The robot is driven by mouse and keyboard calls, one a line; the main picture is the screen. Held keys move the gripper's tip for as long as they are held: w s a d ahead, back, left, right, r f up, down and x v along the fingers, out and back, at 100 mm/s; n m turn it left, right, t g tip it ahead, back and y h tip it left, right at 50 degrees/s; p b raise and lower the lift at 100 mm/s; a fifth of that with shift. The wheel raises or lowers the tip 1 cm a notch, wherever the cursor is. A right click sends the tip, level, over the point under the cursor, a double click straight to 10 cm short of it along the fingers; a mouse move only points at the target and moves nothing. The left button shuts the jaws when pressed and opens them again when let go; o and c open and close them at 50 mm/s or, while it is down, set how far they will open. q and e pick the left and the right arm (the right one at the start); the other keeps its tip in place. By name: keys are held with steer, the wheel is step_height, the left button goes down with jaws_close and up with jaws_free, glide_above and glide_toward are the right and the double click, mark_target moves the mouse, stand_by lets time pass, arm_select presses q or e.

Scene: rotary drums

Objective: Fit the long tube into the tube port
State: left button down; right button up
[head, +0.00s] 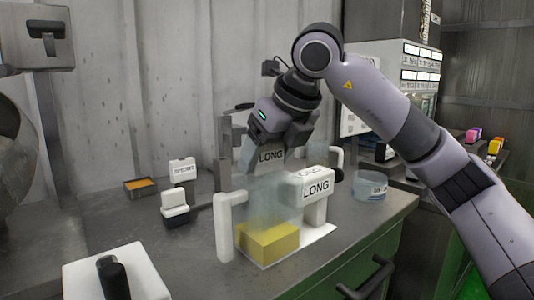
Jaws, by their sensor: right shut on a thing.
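My right gripper (284,138) reaches down from the upper right over the bench. It is shut at the top of a pale piece labelled LONG (270,157), which I take to be the long tube. The piece's lower part is hidden behind or inside a translucent box-like vessel (262,200) with a yellow block (268,243) at its bottom. A white stand labelled LONG (316,188) is at the vessel's right, and I take it as marking the tube port. I cannot tell whether tube and port touch. My left gripper is not in view.
A white upright handle (226,226) stands left of the vessel. A clear round tub (370,186) sits to the right. A white switch box (175,206), a small sign (183,170) and an orange tray (141,187) are at left. A black-knobbed white block (104,274) is in front.

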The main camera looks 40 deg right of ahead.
steer(key=shift+f, duration=0.3)
steer(key=o, duration=1.1)
steer(key=shift+r, duration=0.15)
steer(key=p+v, duration=0.1)
steer(key=v, duration=0.6)
steer(key=shift+s, duration=0.1)
